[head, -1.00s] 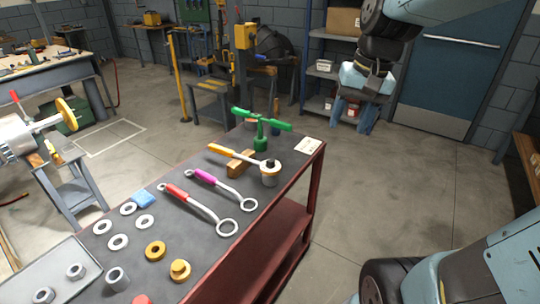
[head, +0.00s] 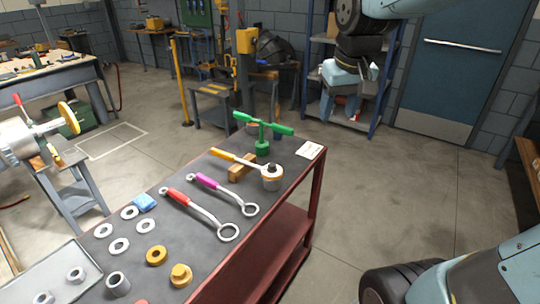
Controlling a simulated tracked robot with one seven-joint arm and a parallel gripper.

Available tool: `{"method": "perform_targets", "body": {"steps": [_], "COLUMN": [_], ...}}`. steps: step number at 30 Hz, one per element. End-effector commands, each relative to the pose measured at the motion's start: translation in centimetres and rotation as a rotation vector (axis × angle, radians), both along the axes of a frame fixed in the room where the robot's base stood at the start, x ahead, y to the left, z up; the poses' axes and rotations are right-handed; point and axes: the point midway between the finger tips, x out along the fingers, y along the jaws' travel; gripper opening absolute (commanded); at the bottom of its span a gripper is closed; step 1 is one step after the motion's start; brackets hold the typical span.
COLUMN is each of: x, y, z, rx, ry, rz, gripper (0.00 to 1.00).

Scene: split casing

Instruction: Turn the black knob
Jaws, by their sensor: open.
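A small black knob-like piece (head: 272,163) sits on top of a short pale metal cylinder (head: 272,180) near the far right end of the dark workbench (head: 200,250). The ring end of an orange-handled wrench (head: 235,158) lies at the cylinder's top, and its shaft crosses a wooden block (head: 241,167). I cannot tell whether the black piece is the knob meant. My gripper (head: 340,110) hangs at the upper right, fingers down, open and empty. It is well apart from the black piece, to its upper right in the picture.
A green T-handle (head: 263,128) stands just behind the cylinder. Red-handled (head: 200,212) and magenta-handled (head: 222,189) wrenches, and several washers, lie on the bench. A white card (head: 310,150) lies at its far corner. A shelf (head: 314,70) stands behind my gripper; open floor lies right.

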Motion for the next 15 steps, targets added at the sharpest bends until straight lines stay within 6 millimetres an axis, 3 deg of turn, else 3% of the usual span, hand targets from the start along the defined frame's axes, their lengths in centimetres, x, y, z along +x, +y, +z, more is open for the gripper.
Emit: {"method": "perform_targets", "body": {"steps": [7,15], "x": [4.1,9.3], "y": [2.6,6.9], "z": [-1.4,-4.6], "rx": [-0.025,-0.043], "ry": [0.061,0.158], "rz": [0.079,0.182], "gripper": [0.53,0.53]}}
